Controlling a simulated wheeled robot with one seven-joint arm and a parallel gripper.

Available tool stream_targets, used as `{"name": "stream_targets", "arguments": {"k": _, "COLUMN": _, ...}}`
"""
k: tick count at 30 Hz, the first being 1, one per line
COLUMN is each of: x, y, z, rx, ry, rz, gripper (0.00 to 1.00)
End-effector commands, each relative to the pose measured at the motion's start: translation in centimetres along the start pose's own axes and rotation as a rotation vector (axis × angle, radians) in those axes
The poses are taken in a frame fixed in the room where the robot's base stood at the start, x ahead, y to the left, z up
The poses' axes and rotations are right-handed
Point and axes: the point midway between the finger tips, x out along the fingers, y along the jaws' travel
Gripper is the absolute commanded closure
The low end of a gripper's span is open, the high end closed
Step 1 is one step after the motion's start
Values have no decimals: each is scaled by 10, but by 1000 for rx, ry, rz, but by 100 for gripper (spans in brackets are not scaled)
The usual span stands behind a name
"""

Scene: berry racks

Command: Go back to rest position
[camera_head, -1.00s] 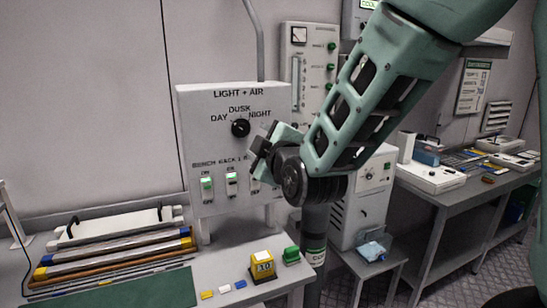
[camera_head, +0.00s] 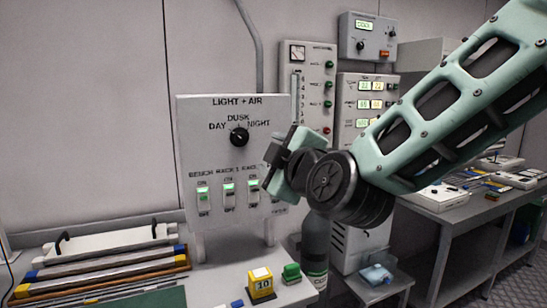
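My gripper (camera_head: 283,157) is at the end of my green arm, in front of the right edge of the LIGHT + AIR panel (camera_head: 205,108). Its fingers are dark and seen from the side, so I cannot tell whether they are open or shut. I see nothing held in it. The panel has a black DAY/DUSK/NIGHT dial (camera_head: 239,137). Below it are a bench switch (camera_head: 203,195), a rack 1 switch (camera_head: 229,192) and a third switch (camera_head: 252,191), all showing lit green at the top.
A yellow block marked 10 (camera_head: 261,283) and a green block (camera_head: 291,273) sit on the bench below. Long bars and a white tray (camera_head: 110,240) lie at the left. A gauge panel (camera_head: 318,70) and a control box (camera_head: 367,38) are behind. Another bench (camera_head: 470,215) stands at right.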

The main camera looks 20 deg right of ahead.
Motion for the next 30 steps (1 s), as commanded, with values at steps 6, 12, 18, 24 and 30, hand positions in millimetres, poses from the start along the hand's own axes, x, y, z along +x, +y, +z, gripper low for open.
{"name": "stream_targets", "arguments": {"k": 6, "x": 0, "y": 0, "z": 0, "rx": 0, "ry": 0, "rz": 0, "gripper": 50}}
{"name": "stream_targets", "arguments": {"k": 12, "x": -4, "y": -28, "z": -11, "rx": 72, "ry": 31, "rz": -124, "gripper": 50}}
{"name": "stream_targets", "arguments": {"k": 18, "x": -44, "y": -123, "z": -33, "rx": 280, "ry": 3, "rz": -564, "gripper": 50}}
{"name": "stream_targets", "arguments": {"k": 24, "x": -122, "y": -204, "z": -18, "rx": 405, "ry": -294, "rz": -992, "gripper": 50}}
{"name": "stream_targets", "arguments": {"k": 30, "x": -197, "y": -232, "z": 22, "rx": 400, "ry": -722, "rz": -1182, "gripper": 50}}
